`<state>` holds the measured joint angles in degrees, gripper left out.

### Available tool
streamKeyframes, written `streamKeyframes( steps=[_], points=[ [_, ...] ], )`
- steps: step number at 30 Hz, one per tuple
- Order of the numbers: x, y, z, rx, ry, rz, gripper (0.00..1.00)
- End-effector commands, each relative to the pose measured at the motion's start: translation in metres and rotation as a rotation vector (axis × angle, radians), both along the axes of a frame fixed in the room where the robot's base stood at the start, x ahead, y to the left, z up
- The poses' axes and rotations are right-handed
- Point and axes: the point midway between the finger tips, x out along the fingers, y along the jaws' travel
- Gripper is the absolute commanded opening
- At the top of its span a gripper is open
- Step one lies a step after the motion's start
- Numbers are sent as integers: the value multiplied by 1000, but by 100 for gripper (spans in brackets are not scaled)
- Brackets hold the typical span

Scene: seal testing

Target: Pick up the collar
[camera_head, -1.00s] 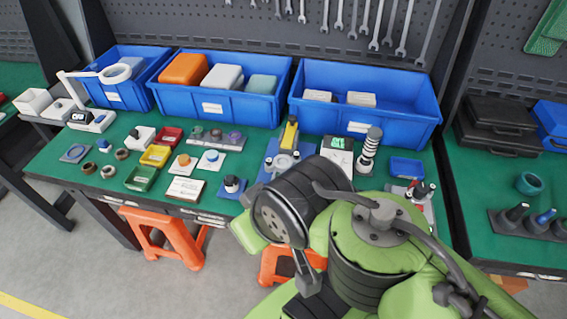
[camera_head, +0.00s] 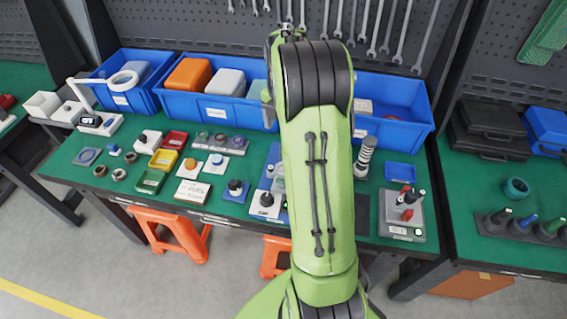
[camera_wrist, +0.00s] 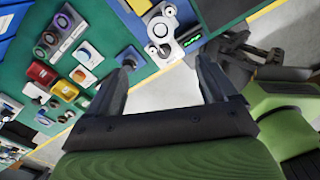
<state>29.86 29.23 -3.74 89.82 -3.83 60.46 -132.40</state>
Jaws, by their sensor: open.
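I cannot tell for sure which part is the collar. Several small brown and dark rings (camera_head: 118,174) lie loose on the left of the green bench. A grey holder (camera_head: 246,152) near the back carries several coloured rings, and it also shows in the wrist view (camera_wrist: 44,55). A teal ring (camera_head: 516,187) lies on the right-hand bench. My gripper (camera_wrist: 166,64) is open and empty in the wrist view, with bare floor and the bench edge between its fingers. In the head view my green arm hides it.
Blue bins (camera_head: 255,117) line the back of the bench. Yellow (camera_head: 163,159), red (camera_head: 175,139) and green (camera_head: 149,181) trays stand at the left. A grey fixture (camera_head: 403,226) stands at the right. Orange stools (camera_head: 168,226) are below.

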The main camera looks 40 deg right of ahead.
Motion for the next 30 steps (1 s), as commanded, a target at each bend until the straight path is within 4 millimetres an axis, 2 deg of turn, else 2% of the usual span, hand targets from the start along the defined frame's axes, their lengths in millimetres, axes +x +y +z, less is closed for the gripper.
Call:
streamKeyframes(
  steps=[5, 13, 19, 25, 30],
  points=[
    [0, -5, -27, 7, 12, 45, 85],
    [0, -4, -95, 7, 11, 45, 85],
    [0, -4, -119, 7, 11, 44, 85],
    [1, -5, -156, 6, 10, 43, 85],
    [2, -5, -164, 3, 8, 44, 85]
  ],
)
